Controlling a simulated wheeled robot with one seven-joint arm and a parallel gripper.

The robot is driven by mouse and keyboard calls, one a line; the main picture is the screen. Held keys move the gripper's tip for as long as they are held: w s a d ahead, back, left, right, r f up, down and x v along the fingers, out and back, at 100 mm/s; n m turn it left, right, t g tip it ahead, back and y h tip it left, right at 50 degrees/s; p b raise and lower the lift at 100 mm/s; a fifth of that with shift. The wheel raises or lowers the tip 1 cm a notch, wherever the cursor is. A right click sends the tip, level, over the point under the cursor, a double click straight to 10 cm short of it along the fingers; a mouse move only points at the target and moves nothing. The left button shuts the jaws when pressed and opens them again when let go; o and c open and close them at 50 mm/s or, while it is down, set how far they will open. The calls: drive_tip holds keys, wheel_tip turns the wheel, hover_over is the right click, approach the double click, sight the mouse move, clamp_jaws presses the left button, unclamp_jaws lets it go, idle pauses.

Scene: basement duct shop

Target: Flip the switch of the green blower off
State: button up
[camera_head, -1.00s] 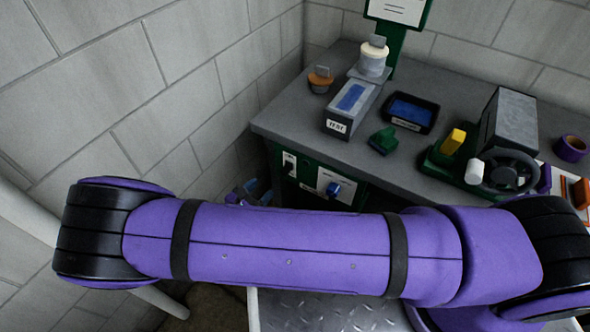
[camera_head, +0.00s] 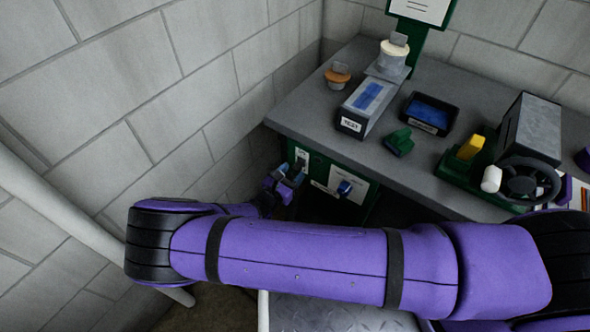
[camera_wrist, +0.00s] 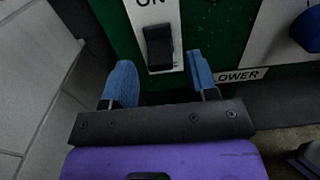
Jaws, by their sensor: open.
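The green blower (camera_head: 320,168) is the green-fronted cabinet under the bench top. Its black rocker switch (camera_wrist: 158,48) sits on a white plate (camera_wrist: 150,12) marked ON at the top; the lower marking is mostly hidden. I cannot tell which way the rocker is tipped. A label (camera_wrist: 238,76) reading "LOWER", its start hidden by a finger, is to the right. My gripper (camera_wrist: 160,64) is open and empty, its blue fingers below and either side of the switch, with no clear contact. In the head view my gripper (camera_head: 284,184) is at the panel's left end, partly behind my arm.
A blue knob (camera_wrist: 307,30) on a white plate is right of the switch. The bench top (camera_head: 300,115) overhangs the panel and holds a TEST box (camera_head: 366,106), a black tray (camera_head: 428,113) and a green machine (camera_head: 500,170). A block wall (camera_head: 190,90) stands close on the left.

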drive_tip(key=shift+x, duration=0.95)
drive_tip(key=c, duration=0.9)
drive_tip(key=shift+f+t+h, duration=0.35)
drive_tip(key=shift+t+h, duration=0.25)
drive_tip(key=shift+t, duration=0.1)
drive_tip(key=o, duration=0.9)
drive_tip(key=v, duration=1)
drive_tip(key=shift+s+a, duration=0.25)
drive_tip(key=shift+s, duration=0.05)
